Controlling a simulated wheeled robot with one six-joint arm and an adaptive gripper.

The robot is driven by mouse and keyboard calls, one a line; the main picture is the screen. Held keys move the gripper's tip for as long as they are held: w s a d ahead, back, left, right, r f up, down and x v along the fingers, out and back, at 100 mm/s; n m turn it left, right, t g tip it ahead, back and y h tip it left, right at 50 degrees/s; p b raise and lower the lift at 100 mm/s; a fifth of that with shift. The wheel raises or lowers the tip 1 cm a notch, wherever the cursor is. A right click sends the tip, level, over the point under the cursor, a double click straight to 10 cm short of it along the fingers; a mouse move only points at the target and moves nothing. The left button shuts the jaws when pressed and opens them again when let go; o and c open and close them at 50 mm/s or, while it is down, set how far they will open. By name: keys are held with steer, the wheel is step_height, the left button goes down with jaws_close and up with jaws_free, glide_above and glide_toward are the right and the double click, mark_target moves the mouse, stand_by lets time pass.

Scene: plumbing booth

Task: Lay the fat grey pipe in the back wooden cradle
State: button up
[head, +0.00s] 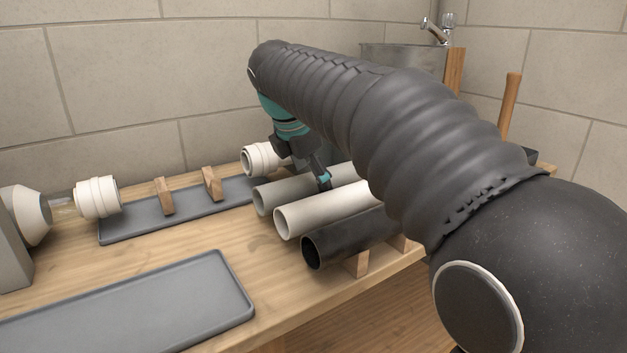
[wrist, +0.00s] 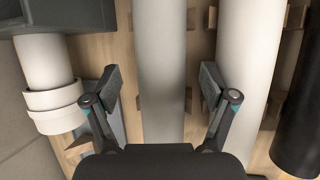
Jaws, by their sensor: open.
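The fat grey pipe (head: 284,192) lies on the bench at the back of a row of pipes, beside a white pipe. In the wrist view the grey pipe (wrist: 161,65) runs between the fingers of my gripper (wrist: 161,88), which is open, with a gap on both sides. In the head view my gripper (head: 318,174) is over the pipes, partly hidden by my arm. The back wooden cradle, two wooden supports (head: 165,196) on a dark grey tray (head: 135,228), stands empty to the left of the pipes.
The white pipe (head: 325,211) and a black pipe (head: 340,238) lie in front of the grey one on wooden supports (head: 357,265). A white fitting (head: 262,158) is behind it. Another white fitting (head: 97,198) stands left of the cradle. An empty grey tray (head: 130,305) lies in front.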

steer(key=v, duration=1)
steer(key=shift+f, duration=0.1)
